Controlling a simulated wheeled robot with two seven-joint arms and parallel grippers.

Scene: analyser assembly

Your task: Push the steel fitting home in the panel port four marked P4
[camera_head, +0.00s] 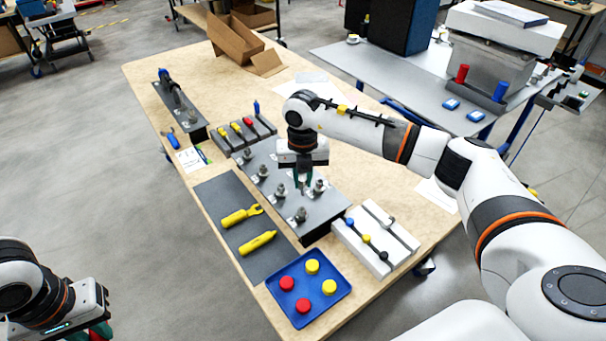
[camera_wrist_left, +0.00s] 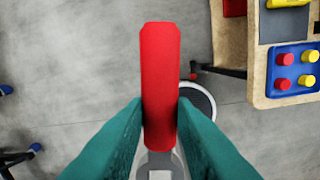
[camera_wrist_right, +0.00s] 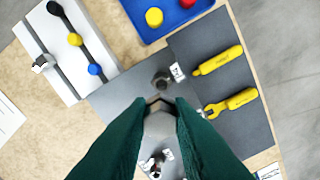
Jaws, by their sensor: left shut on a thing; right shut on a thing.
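The grey port panel (camera_head: 322,207) lies on the bench with several upright steel fittings, one of them (camera_head: 300,214) near its front edge. My right gripper (camera_head: 303,181) points down over the panel among these fittings. In the right wrist view its green fingers are shut on a grey steel fitting (camera_wrist_right: 159,126). The fingers hide the lower end, so I cannot tell how deep it sits. Port labels show but are too small to read. My left gripper (camera_head: 96,332) is away from the bench, above the floor, shut on a red, flat-sided thing (camera_wrist_left: 160,85).
A blue tray (camera_head: 323,311) with red and yellow caps stands at the front. A dark mat (camera_head: 221,205) with two yellow tools (camera_head: 257,243) lies left of the panel. A white slotted block (camera_head: 361,255) is on the right. A cardboard box (camera_head: 236,42) is at the back.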

